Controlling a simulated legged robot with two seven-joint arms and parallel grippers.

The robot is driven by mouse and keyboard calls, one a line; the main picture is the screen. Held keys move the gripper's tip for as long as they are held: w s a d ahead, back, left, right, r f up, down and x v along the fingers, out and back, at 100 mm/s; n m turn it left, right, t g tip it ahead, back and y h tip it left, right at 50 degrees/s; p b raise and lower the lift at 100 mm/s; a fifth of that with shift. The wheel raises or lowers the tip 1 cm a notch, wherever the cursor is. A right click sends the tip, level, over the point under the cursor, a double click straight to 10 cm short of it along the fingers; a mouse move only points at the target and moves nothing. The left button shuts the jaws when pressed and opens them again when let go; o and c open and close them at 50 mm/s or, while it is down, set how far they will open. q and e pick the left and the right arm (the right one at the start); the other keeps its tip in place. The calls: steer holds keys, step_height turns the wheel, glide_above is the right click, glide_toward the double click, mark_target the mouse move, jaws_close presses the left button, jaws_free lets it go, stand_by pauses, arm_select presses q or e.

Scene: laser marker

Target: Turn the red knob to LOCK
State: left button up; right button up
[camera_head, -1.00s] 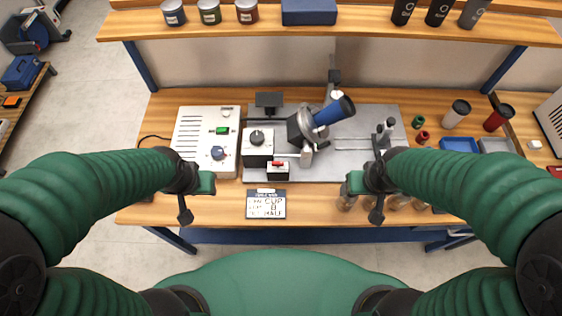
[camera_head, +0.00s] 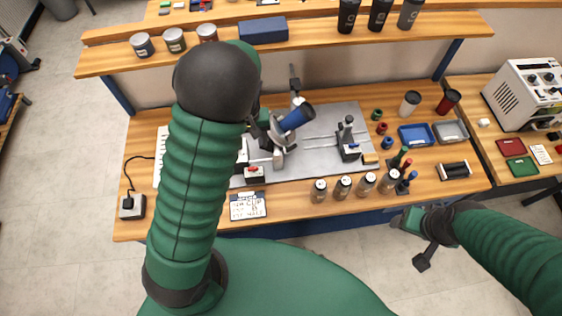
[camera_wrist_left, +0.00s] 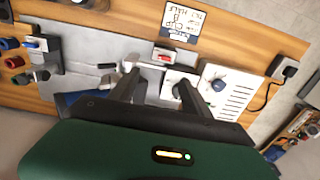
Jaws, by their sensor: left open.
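The red knob (camera_head: 253,171) sits on a small white box with a dark base, at the front edge of the grey plate (camera_head: 325,130). It also shows in the left wrist view (camera_wrist_left: 163,54), beyond my open left fingers (camera_wrist_left: 158,82) and apart from them. In the head view my left arm reaches up across the picture, and its gripper (camera_head: 257,112) is partly hidden beside the fixture, above the bench. The knob's markings are too small to read. My right gripper (camera_head: 410,217) hangs off the bench's front edge at right; its fingers are not clear.
A blue cup (camera_head: 296,117) is held tilted in a fixture close to my left gripper. A white unit with a blue knob (camera_wrist_left: 218,85) stands next to a white box with a dark knob. Several jars (camera_head: 342,187) line the front edge. A shelf (camera_head: 350,38) runs above the back.

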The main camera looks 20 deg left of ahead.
arm_select(q)
steer(key=p, duration=0.1)
glide_above(254, 168)
steer(key=a, duration=0.2)
step_height(254, 168, down, 11)
steer(key=d+f, duration=0.1)
steer(key=f, duration=0.2)
steer(key=d+f+p, duration=0.1)
steer(key=f, duration=0.1)
steer(key=shift+d+f, duration=0.3)
steer(key=shift+f, duration=0.05)
steer(key=shift+a+f, duration=0.25)
steer(key=shift+a, duration=0.35)
steer(key=shift+c, duration=0.2)
steer(key=shift+a, duration=0.25)
steer(key=c, duration=0.5)
steer(key=shift+c, duration=1.1)
steer(key=shift+d, duration=0.5)
jaws_close()
arm_select(e)
steer(key=a+r, duration=0.1)
steer(key=r, duration=0.1)
steer(key=shift+s+a+r, duration=0.1)
steer(key=shift+a+r, duration=0.2)
steer(key=shift+a, duration=0.05)
